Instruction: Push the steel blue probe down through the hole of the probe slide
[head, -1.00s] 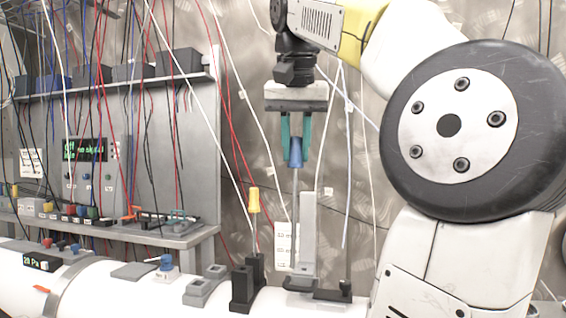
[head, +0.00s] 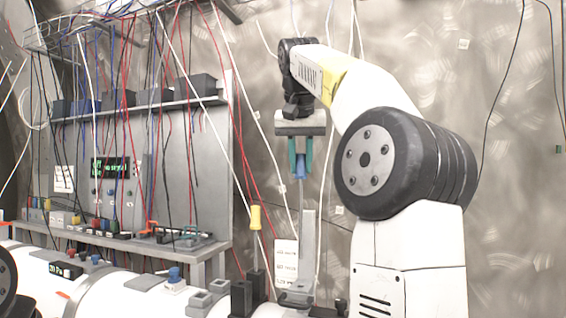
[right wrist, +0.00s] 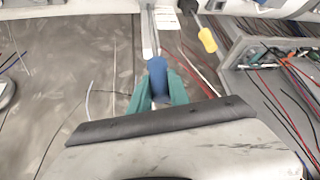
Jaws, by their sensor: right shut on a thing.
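The steel blue probe has a blue handle (head: 301,168) and a thin shaft running straight down. My right gripper (head: 301,170), with green fingers, is shut on the handle from above; the right wrist view shows the handle (right wrist: 157,80) between the fingers. The probe slide is a grey upright (head: 308,245) on a low base on the white pipe. The probe hangs upright beside the upright, its handle above the upright's top. I cannot tell whether its tip is in the hole; the lower end is unclear against the base. My left gripper is out of view.
A yellow-handled tool (head: 255,218) stands in a black holder (head: 242,297) left of the slide. Grey blocks (head: 200,300) sit on the pipe further left. A grey bench (head: 170,245) with wires stands at the left. Loose cables hang behind the gripper.

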